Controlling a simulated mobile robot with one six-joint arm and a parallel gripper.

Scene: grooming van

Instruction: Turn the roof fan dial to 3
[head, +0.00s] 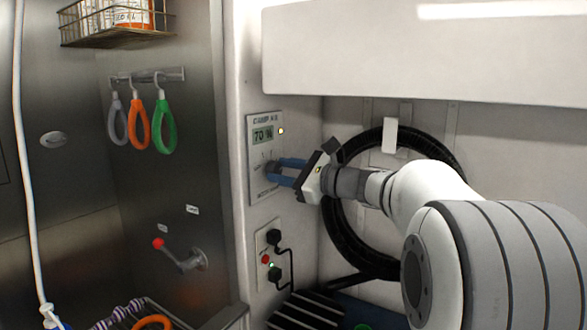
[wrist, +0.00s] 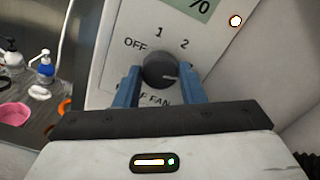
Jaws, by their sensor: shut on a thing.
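The roof fan dial (wrist: 158,68) is a round dark knob on a white control panel (wrist: 110,70). In the wrist view the labels OFF, 1 and 2 show around its top, and part of the word FAN shows below. No 3 is visible; the finger covers that side. My gripper (wrist: 160,88) has its two blue fingers closed on either side of the dial. In the head view my gripper (head: 280,174) reaches the panel from the right, and the fingers partly hide the dial (head: 271,168).
Below the panel is a socket plate (head: 268,258) with black plugs and cables. A coiled black hose (head: 345,235) hangs behind my arm. A red-tipped lever (head: 180,255) and coloured loops (head: 140,124) are on the steel wall at left.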

